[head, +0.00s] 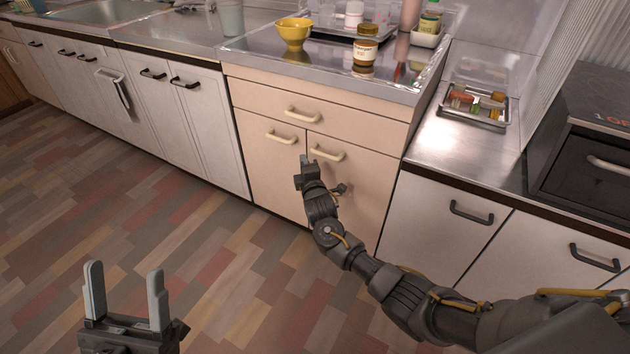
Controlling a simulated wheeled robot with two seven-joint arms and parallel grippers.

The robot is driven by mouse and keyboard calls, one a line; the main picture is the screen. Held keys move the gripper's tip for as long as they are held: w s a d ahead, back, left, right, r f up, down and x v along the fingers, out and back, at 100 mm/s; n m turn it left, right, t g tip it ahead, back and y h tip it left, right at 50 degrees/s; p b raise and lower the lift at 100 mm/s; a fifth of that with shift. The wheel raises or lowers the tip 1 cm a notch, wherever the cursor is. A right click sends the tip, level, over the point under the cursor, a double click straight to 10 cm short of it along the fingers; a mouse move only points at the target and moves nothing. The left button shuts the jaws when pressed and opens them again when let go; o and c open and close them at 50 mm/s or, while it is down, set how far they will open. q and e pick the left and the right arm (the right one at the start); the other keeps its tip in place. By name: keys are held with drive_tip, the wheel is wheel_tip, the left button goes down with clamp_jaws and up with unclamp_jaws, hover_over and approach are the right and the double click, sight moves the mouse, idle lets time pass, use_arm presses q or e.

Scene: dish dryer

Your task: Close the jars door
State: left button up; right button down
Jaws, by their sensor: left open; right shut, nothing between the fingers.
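A beige cabinet below the counter with jars has one drawer (260,103) above two doors, the left door (265,175) and the right door (365,190). Both doors look flush with the cabinet front, with no clear gap. Which one is the jars door I cannot tell. My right gripper (306,160) is shut and empty in front of the seam between the doors, close to the right door's cream handle (328,152). Whether it touches the door I cannot tell. My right arm hides part of the right door. My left gripper (125,287) is open and empty over the floor, away from the cabinet.
On the counter stand a yellow bowl (293,33) and a jar (365,51). A tray (474,106) with small items lies on the right counter beside a dark oven-like box (590,155). The wooden floor (150,220) before the cabinets is clear.

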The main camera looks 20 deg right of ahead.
use_arm(q)
drive_tip(key=w+d+f+m+g+p, duration=0.1)
drive_tip(key=w+d+f+g+p, duration=0.1)
drive_tip(key=g, duration=0.5)
drive_tip(key=shift+d+f+y+p, duration=0.4)
drive_tip(key=shift+d+f+p, duration=0.05)
drive_tip(key=shift+d+f, duration=0.9)
use_arm(e)
drive_tip(key=s, duration=1)
drive_tip(key=shift+a, duration=0.4)
use_arm(q)
drive_tip(key=shift+a, duration=0.1)
use_arm(e)
drive_tip(key=shift+f, duration=0.1)
